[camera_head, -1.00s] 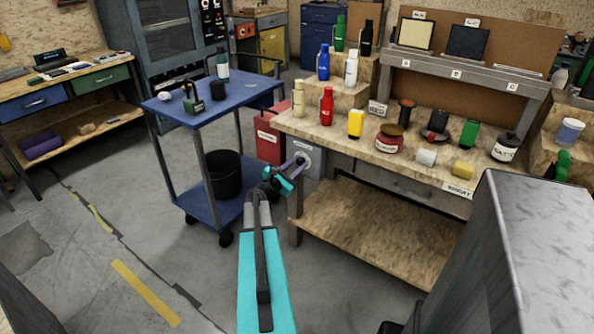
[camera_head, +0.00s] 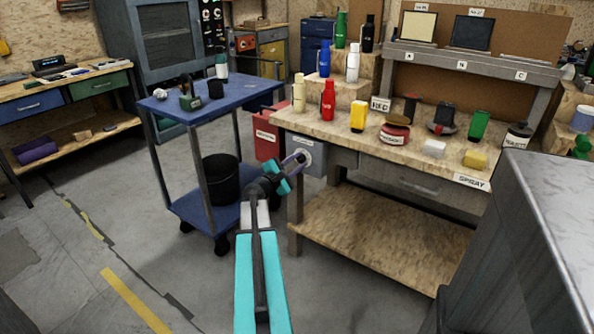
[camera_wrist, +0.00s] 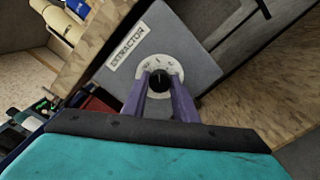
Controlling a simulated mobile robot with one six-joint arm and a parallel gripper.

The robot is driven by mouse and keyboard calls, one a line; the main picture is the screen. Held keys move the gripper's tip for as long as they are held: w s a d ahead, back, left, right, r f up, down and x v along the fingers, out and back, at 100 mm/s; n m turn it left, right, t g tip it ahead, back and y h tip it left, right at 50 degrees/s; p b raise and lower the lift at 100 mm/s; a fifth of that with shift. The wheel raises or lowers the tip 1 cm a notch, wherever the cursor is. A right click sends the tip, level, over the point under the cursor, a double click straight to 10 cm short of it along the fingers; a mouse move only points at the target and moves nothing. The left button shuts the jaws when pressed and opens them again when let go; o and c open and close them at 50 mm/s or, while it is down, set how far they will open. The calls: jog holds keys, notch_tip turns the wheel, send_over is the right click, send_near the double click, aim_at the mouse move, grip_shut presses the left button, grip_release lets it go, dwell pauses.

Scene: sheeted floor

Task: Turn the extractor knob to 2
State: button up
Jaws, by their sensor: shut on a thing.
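The extractor box (camera_wrist: 193,38) is grey and carries an "EXTRACTOR" label. A pale dial plate with markings surrounds its black knob (camera_wrist: 160,80). In the head view the box (camera_head: 309,161) stands below the left end of the workbench, beside a red box. My gripper (camera_wrist: 160,88) has its two purple fingers on either side of the knob and is shut on it. The gripper (camera_head: 298,160) also shows at the dial in the head view. The dial's numbers are too small to read, so I cannot tell the knob's setting.
The wooden workbench (camera_head: 350,128) holds bottles and cans above the box. A blue trolley (camera_head: 165,103) with a black bin (camera_head: 221,180) stands to the left. A red box (camera_head: 266,138) adjoins the extractor box. A large grey block (camera_head: 540,215) fills the right foreground.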

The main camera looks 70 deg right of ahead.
jog(key=shift+f+m+b, duration=0.2)
jog(key=shift+m+b, duration=2.6)
jog(key=shift+b, duration=1.8)
jog(key=shift+r+m+b, duration=0.1)
jog(key=shift+m+b, duration=0.7)
jog(key=shift+b, duration=0.3)
jog(key=shift+d+r, duration=0.1)
jog(key=shift+r, duration=0.05)
jog(key=shift+w, duration=0.1)
jog(key=o, duration=1.1)
jog(key=shift+c, duration=0.2)
jog(key=shift+m, duration=0.3)
jog(key=shift+a, duration=0.2)
